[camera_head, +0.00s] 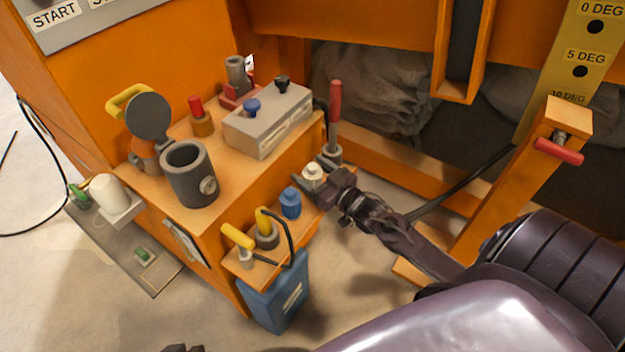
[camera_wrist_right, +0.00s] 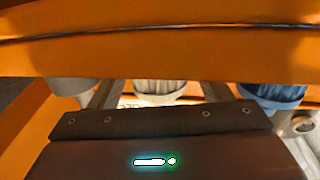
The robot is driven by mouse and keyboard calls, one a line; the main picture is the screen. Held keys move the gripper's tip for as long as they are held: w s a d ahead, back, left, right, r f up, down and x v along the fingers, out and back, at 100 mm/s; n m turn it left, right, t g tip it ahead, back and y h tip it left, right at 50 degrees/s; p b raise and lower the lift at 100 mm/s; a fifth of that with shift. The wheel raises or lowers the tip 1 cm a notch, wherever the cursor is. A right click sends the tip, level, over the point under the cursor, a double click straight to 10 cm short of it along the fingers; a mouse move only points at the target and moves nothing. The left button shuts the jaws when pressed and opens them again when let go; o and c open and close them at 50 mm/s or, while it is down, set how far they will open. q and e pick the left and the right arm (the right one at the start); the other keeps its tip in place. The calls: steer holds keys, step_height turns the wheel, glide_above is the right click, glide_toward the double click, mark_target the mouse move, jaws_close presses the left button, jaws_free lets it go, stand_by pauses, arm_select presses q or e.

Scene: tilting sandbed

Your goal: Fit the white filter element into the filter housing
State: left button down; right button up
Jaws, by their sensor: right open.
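The white filter element (camera_head: 313,173), pale and ribbed with a knob on top, stands on the low shelf at the cabinet's right side. It also shows in the right wrist view (camera_wrist_right: 160,92), partly hidden by an orange bar. My right gripper (camera_head: 316,186) is open, its fingers on either side of the element in the wrist view; contact cannot be told. The filter housing (camera_head: 190,182) is a dark grey open cylinder on the cabinet top, its round lid (camera_head: 148,116) swung up. Only dark tips of my left gripper (camera_head: 183,348) show at the bottom edge.
A blue ribbed element (camera_head: 290,203) stands beside the white one. Yellow-handled parts (camera_head: 265,232) stand nearer on the shelf. A red-handled lever (camera_head: 334,115) rises behind my right gripper. A grey box (camera_head: 267,120) stands right of the housing. A white cylinder (camera_head: 107,194) stands at left.

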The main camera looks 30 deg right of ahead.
steer(key=c, duration=1.1)
steer(key=shift+r, duration=0.1)
